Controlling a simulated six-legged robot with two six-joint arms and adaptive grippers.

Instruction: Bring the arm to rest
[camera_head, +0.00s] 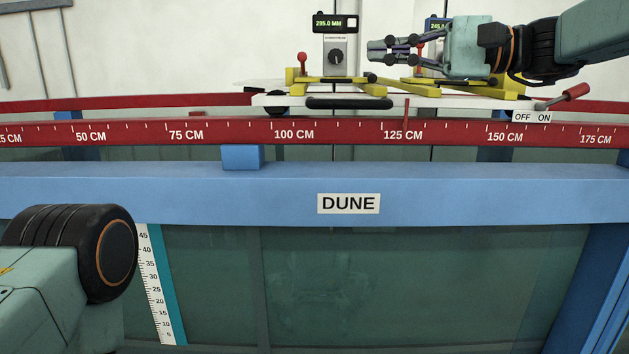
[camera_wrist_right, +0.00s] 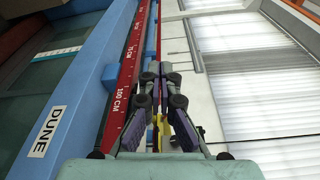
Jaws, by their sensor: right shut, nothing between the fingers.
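My right gripper (camera_head: 376,50) comes in from the upper right of the head view. It is shut and empty, with its fingers pointing left above the white carriage (camera_head: 280,100) and its yellow brackets. It appears to hang clear of them, but its exact height above them cannot be told. In the right wrist view the fingertips (camera_wrist_right: 161,69) are close together over the red rail, with nothing between them. My left arm shows only as a link and a black joint at the lower left of the head view; its gripper is out of frame.
A gauge (camera_head: 335,22) reading 295.0 MM stands left of the right gripper; a second display (camera_head: 436,23) is partly hidden behind it. A red-handled lever (camera_head: 575,91) sits by an OFF/ON label. The red scale rail (camera_head: 230,132) and blue DUNE beam (camera_head: 250,195) cross in front.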

